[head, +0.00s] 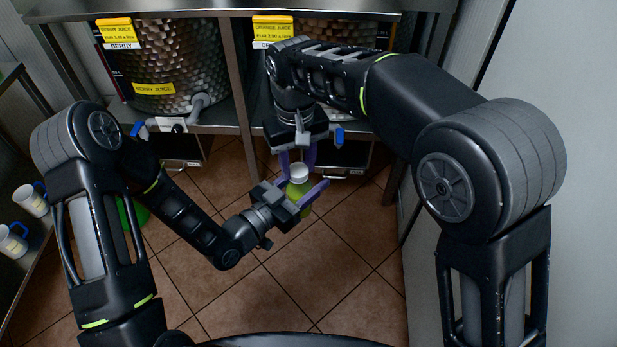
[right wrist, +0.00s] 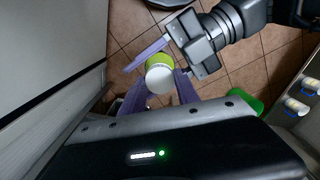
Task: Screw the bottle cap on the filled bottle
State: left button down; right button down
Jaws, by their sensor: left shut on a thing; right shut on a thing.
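The bottle (head: 300,190), yellow-green, is held above the floor in the middle of the head view. My left gripper (head: 304,194) is shut on it, with purple fingers on either side. The white bottle cap (head: 299,172) is at the bottle's top, between the fingers of my right gripper (head: 298,161), which is shut on it from above. In the right wrist view the cap (right wrist: 159,80) covers part of the green bottle (right wrist: 158,60). The bottle's neck is hidden, so I cannot tell how far the cap sits on the thread.
A berry juice dispenser (head: 165,65) and an orange juice dispenser (head: 335,30) stand on the metal shelf behind. Blue-handled white mugs (head: 32,199) are on a left shelf. A green bin (head: 135,214) stands on the tiled floor. A pale wall (head: 560,250) is close on the right.

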jog(key=m, duration=0.5)
jog(key=shift+m, duration=0.3)
jog(key=m, duration=0.2)
jog(key=shift+m, duration=0.4)
jog(key=m, duration=0.9)
jog(key=c, duration=0.8)
grip_release()
notch_tip(320, 180, up, 7)
jog(key=shift+r, duration=0.2)
jog(key=shift+w+f, duration=0.1)
